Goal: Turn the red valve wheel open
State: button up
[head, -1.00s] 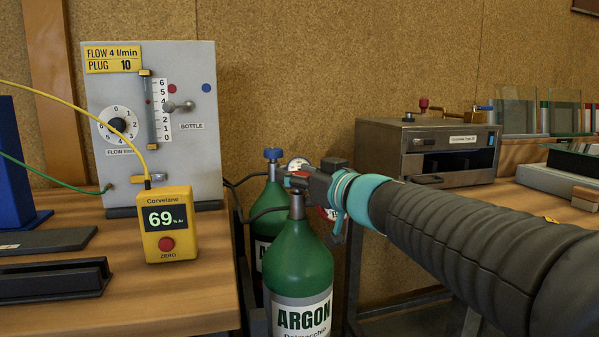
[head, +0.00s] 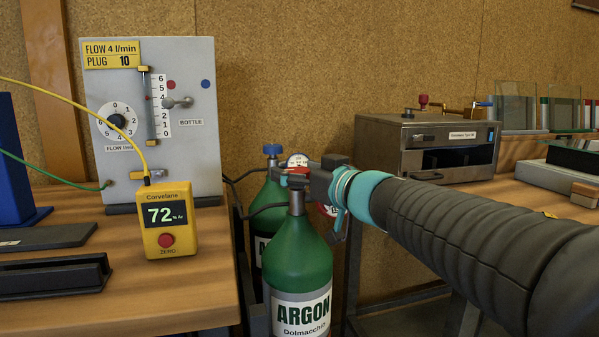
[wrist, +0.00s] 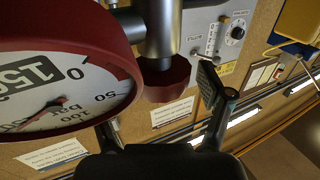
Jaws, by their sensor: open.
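The red valve wheel (head: 293,170) sits on top of the front green ARGON bottle (head: 303,255), partly hidden by my gripper (head: 288,178). In the wrist view the dark red wheel (wrist: 168,82) hangs from a grey metal stem. My gripper (wrist: 160,112) is open, with its fingers on either side of the wheel. A gap shows between the wheel and the right finger. The left finger is partly hidden behind a large red-rimmed gauge (wrist: 50,90), so I cannot tell its distance from the wheel.
A second green bottle with a blue wheel (head: 273,150) stands behind. At left, a flow panel (head: 190,140) and a yellow meter (head: 170,222) reading 72 stand on a wooden bench (head: 130,300). A steel oven (head: 425,150) stands at right.

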jog(key=v, duration=1.2)
jog(key=shift+w, duration=0.1)
jog(key=w+d+f+m+t+h, duration=0.2)
jog(key=d+h, duration=0.3)
jog(key=d, duration=0.1)
jog(key=w+d+f+m+t+h, duration=0.1)
jog(key=w+d+m+h, duration=0.1)
jog(key=d+h, duration=0.35)
jog(key=s+d+f+m+g+h, duration=0.3)
jog(key=s+d+f+h, duration=0.15)
jog(key=d+f, duration=0.3)
jog(key=s+a+f+m+g, duration=0.1)
jog(key=s+f+g, duration=0.6)
jog(key=f, duration=0.4)
jog(key=s+a+f+g+y, duration=0.1)
jog(key=s+a+f+y, duration=0.2)
jog(key=s+a+f, duration=0.3)
jog(key=shift+s+a+y, duration=0.3)
jog(key=shift+s+a, duration=1.05)
jog(key=shift+s, duration=1.25)
